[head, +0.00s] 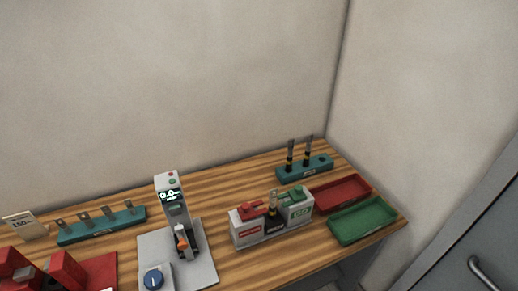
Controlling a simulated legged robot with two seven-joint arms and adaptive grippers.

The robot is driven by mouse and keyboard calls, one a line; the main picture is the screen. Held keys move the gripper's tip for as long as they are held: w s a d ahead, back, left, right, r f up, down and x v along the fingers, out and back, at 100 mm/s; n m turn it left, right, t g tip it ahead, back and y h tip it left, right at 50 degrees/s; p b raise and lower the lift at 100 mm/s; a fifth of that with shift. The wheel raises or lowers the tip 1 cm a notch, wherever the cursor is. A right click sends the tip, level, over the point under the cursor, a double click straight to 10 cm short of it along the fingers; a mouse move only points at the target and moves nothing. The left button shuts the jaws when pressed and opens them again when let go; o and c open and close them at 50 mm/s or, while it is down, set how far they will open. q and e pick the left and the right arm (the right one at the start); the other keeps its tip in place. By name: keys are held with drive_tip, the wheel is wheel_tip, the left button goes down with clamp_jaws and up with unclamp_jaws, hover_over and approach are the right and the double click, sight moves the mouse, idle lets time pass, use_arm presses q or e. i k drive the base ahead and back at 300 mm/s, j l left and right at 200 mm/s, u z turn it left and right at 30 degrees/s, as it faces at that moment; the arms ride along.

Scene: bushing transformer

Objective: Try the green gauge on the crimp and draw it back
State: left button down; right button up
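A gauge fixture stands on the wooden bench right of centre. The green gauge (293,193) sits on top of its right grey block, which has a green-marked label. The red gauge (251,208) sits on the left block, which has a red label. Between the blocks a dark upright piece with a metal tip (273,206) stands, likely the crimp; its lower part is partly hidden and I cannot tell whether a gauge touches it. Neither of my grippers is in view.
A teal rack (102,227) holds several metal lugs; another (305,169) holds two dark pieces. A red tray (340,193) and green tray (363,222) lie right.

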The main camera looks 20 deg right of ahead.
sight(296, 194)
drive_tip(key=k+l, duration=0.1)
drive_tip(key=l, duration=0.35)
drive_tip(key=l+u, duration=0.1)
drive_tip(key=l, duration=0.3)
drive_tip(key=k+l, duration=0.15)
drive_tip(key=l, duration=0.3)
drive_tip(key=u, duration=0.05)
